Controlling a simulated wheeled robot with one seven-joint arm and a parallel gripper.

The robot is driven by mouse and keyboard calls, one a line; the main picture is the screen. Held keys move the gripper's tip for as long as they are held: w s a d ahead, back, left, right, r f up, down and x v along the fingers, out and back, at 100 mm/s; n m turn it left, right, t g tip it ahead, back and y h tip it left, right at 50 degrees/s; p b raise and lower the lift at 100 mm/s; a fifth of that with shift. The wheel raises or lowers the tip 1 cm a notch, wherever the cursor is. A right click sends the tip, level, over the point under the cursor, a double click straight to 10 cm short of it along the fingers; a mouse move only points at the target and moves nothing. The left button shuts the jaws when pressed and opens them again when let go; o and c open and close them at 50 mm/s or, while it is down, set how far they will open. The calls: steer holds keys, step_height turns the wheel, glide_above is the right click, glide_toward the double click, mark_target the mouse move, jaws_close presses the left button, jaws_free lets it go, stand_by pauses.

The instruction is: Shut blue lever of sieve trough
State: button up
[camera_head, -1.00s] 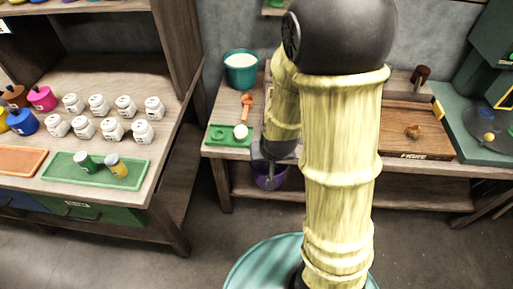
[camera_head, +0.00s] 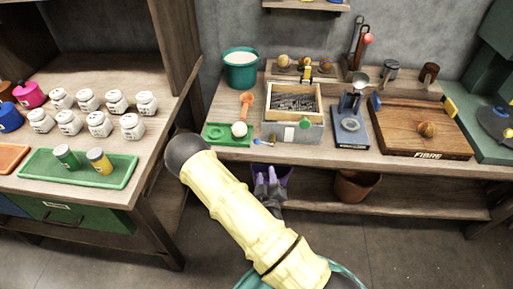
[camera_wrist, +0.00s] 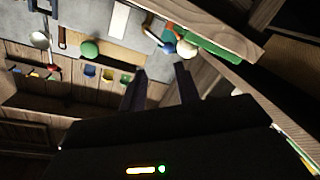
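The sieve trough (camera_head: 311,134) is a grey box with a wooden-framed sieve (camera_head: 294,103) on top, on the back bench. Its blue lever (camera_head: 257,142) sticks out at the lower left of the front face. The lever's blue end also shows in the wrist view (camera_wrist: 168,47), near a white ball. A green knob (camera_head: 305,123) and a white label (camera_head: 289,134) are on the same face. My gripper (camera_head: 268,178) is below and in front of the bench edge, apart from the lever. In the wrist view its two fingers (camera_wrist: 160,88) stand apart with nothing between them.
A green tray (camera_head: 214,133) with a white ball (camera_head: 239,129) lies left of the trough. A blue stand (camera_head: 349,125) is to its right. The bench edge lies between gripper and trough.

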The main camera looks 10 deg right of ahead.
steer(key=shift+s+a+f+n+t+y, duration=0.2)
steer(key=shift+s+a+n+t+y, duration=0.25)
steer(key=shift+n, duration=0.45)
steer(key=shift+w+a, duration=0.1)
steer(key=shift+w, duration=0.1)
steer(key=w+b, duration=0.7)
steer(key=b, duration=0.5)
steer(key=shift+w+d+f, duration=0.2)
steer(key=shift+w+d, duration=0.05)
steer(key=shift+w, duration=0.15)
steer(key=b, duration=0.5)
steer(key=shift+w+d, duration=0.15)
steer(key=shift+w, duration=0.2)
